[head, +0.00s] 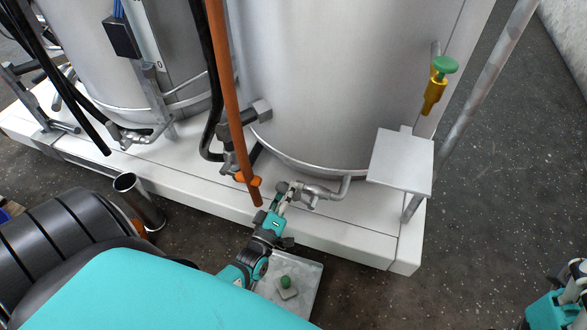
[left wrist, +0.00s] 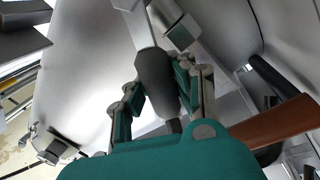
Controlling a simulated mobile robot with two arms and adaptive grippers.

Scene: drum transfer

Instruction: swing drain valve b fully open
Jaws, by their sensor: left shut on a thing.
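The drain valve (head: 311,198) is on a short pipe at the foot of the right tank (head: 325,85). I see no label on it. My left gripper (head: 284,190) is at the left side of this valve. In the left wrist view, my left gripper (left wrist: 161,92) is shut on the dark grip of the valve handle (left wrist: 153,72), with one finger on each side. A light metal bar runs up from the grip. My right gripper (head: 572,283) is at the lower right edge of the head view, partly cut off, away from the tanks.
An orange hose (head: 231,95) hangs just left of my left gripper. A flat white plate (head: 401,160) and a grey post (head: 490,75) stand to the right. A metal cylinder (head: 140,202) and a tray (head: 304,268) with a green-knobbed piece are in front of the white plinth.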

